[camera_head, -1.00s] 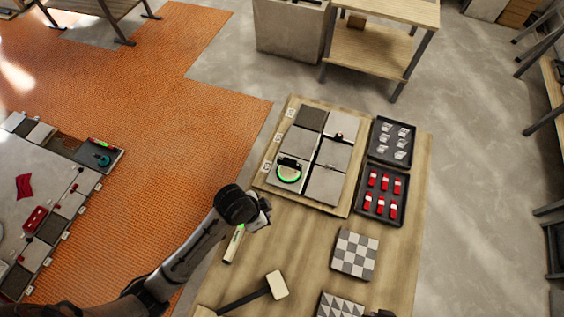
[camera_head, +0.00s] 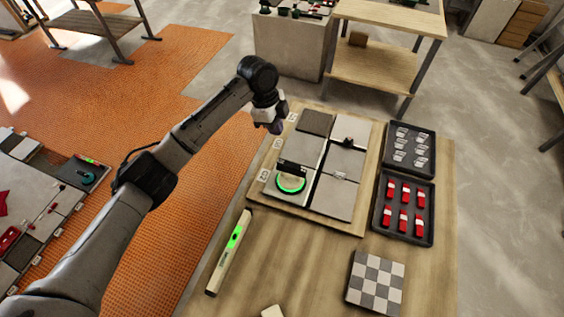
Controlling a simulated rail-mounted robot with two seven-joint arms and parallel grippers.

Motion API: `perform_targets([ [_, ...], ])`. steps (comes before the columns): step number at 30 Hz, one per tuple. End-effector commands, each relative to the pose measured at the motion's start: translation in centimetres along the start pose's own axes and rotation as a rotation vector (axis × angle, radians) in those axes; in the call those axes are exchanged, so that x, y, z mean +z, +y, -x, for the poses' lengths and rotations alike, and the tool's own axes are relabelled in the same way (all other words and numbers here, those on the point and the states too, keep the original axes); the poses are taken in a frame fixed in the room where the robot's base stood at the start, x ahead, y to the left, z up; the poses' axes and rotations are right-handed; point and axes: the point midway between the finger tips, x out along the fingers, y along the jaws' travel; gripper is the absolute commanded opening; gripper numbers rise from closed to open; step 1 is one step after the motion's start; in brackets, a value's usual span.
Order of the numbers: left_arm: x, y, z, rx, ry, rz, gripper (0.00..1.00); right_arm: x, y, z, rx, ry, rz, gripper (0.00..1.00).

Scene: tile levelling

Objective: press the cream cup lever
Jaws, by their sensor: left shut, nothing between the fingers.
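A round suction cup (camera_head: 291,184) with a green-lit rim and a dark bar-like lever (camera_head: 293,168) lies on the lower left tile of the tile board (camera_head: 334,229). The cup's own colour is too small to tell for sure. My left gripper (camera_head: 275,128) is shut and empty. In the picture it shows at the board's upper left edge, above and left of the cup and apart from it. My right gripper is out of view.
A level with green marks (camera_head: 229,252) lies left of the board. Black trays of clear clips (camera_head: 409,149) and red wedges (camera_head: 404,207) lie right of it. A checkered tile (camera_head: 375,283) lies in front. Bare wood separates the level and checkered tile.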

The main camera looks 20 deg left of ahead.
Motion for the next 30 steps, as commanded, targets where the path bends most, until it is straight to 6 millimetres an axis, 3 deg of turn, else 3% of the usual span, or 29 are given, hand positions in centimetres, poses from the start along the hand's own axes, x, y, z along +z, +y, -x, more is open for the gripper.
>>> perform_targets([
  [16, 0.1, -0.2, -0.3, 0.0, 0.001, -0.003, 0.0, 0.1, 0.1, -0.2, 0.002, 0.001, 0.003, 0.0],
  [20, 0.1, -0.2, -1.9, 0.002, 0.001, -0.002, 0.0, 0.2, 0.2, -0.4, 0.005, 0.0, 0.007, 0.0],
  [30, 0.1, -0.2, -8.3, 0.002, 0.001, -0.002, 0.0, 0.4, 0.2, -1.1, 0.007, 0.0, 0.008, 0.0],
])
